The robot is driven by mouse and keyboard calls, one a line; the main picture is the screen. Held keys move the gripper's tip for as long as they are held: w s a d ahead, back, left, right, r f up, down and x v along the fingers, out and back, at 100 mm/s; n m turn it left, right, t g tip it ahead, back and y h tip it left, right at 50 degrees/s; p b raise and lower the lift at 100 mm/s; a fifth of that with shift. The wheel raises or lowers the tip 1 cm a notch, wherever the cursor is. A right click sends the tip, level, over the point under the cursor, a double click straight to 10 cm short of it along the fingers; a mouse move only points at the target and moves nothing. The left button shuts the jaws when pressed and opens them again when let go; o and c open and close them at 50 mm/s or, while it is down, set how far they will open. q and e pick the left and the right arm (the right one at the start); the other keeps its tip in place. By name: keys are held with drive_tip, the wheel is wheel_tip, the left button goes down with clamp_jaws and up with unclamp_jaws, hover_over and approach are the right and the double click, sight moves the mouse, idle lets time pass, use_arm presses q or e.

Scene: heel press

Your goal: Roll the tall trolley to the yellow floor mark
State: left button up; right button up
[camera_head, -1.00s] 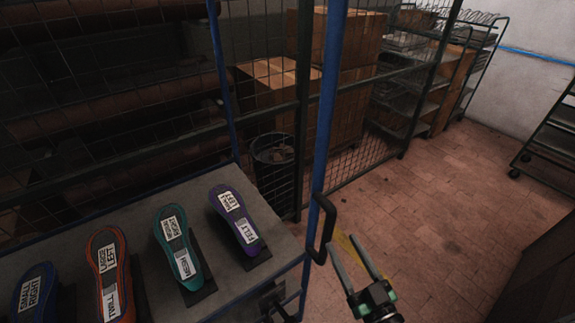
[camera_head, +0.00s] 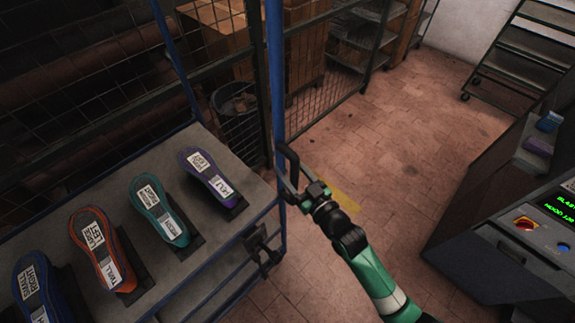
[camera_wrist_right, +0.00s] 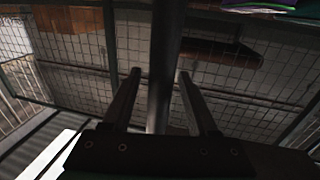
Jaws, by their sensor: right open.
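The tall trolley with blue posts (camera_head: 276,75) stands at the left in the head view, with a grey shelf holding shoe-sole forms. The yellow floor mark (camera_head: 346,194) shows on the tiles just right of the gripper, partly hidden by my right arm. My left gripper is not seen.
A machine with a red knob and green display (camera_head: 525,223) stands at the right. A green wheeled rack (camera_head: 525,55) is at the back right. Mesh fencing, a bin (camera_head: 236,100) and boxes (camera_head: 215,38) lie behind the trolley. The tiled floor between is clear.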

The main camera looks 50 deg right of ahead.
drive_tip(key=shift+w+d, duration=0.15)
drive_tip(key=shift+w, duration=0.5)
clamp_jaws()
idle(0.9)
